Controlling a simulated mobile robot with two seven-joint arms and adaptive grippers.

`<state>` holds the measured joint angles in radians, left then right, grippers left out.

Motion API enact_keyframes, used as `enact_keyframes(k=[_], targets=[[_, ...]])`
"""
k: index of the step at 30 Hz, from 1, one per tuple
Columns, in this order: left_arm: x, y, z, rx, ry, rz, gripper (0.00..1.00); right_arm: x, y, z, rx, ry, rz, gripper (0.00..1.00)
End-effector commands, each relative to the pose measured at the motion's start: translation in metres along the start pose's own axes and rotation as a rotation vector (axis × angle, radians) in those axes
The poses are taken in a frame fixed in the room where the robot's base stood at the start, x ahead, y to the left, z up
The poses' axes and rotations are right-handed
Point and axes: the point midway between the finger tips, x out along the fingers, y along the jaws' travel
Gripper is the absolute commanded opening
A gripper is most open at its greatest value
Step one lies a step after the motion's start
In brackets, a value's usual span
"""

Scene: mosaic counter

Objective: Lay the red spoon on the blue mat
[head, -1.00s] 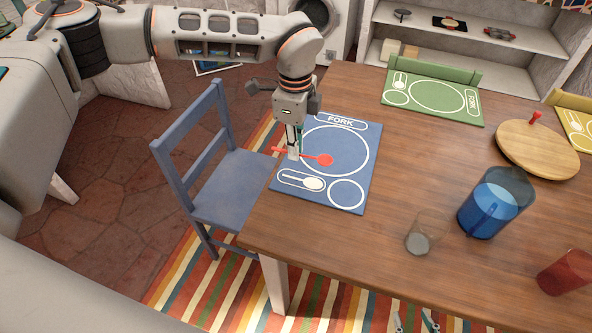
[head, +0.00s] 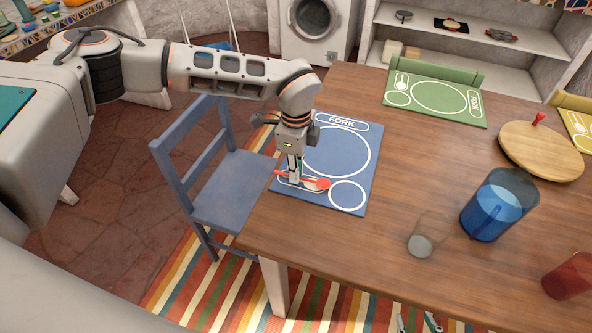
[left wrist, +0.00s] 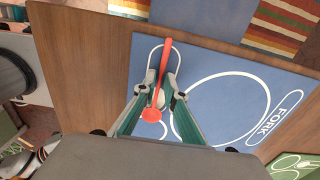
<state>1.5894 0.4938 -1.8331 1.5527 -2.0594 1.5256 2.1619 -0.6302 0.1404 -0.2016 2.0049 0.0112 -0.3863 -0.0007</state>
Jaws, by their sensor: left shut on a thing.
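The blue mat (head: 335,151) lies at the near left corner of the wooden table, with white outlines and the word FORK. My left gripper (head: 294,181) is over the mat's front left part, shut on the red spoon (head: 322,184). In the left wrist view the fingers (left wrist: 160,98) hold the spoon (left wrist: 165,62) by its handle, its bowl toward the camera. It lines up roughly with the long outline on the mat (left wrist: 210,60). I cannot tell whether the spoon touches the mat. My right gripper (head: 418,323) shows only its parted fingertips at the bottom edge, empty.
A clear cup (head: 426,236), a blue pitcher (head: 495,207) and a red cup (head: 570,275) stand right of the mat. A round board (head: 540,150) and a green mat (head: 433,95) lie farther back. A blue chair (head: 225,190) stands at the table's left edge.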

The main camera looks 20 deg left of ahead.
Motion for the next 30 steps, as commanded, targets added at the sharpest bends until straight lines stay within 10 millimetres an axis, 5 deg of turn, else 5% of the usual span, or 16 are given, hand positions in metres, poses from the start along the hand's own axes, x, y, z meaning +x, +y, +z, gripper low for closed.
enact_keyframes(k=[2, 3, 5, 17, 30], targets=[[0.002, 0.000, 0.000, 0.000, 0.000, 0.000, 0.00, 0.000, 0.000, -0.001, 0.000, 0.001, 0.000, 0.40], [0.002, 0.000, 0.000, 0.000, 0.000, 0.000, 0.16, 0.000, 0.000, -0.001, 0.000, 0.001, 0.000, 0.40], [0.002, 0.000, 0.000, 0.000, 0.000, 0.000, 0.27, 0.000, 0.000, 0.000, 0.001, 0.000, 0.000, 0.40], [-0.001, 0.000, 0.000, 0.000, 0.000, 0.000, 0.27, -0.002, -0.002, 0.004, 0.003, -0.007, -0.003, 0.40], [-0.082, -0.001, 0.000, 0.000, 0.001, -0.004, 0.27, -0.006, -0.003, -0.004, 0.009, -0.001, -0.007, 0.40]])
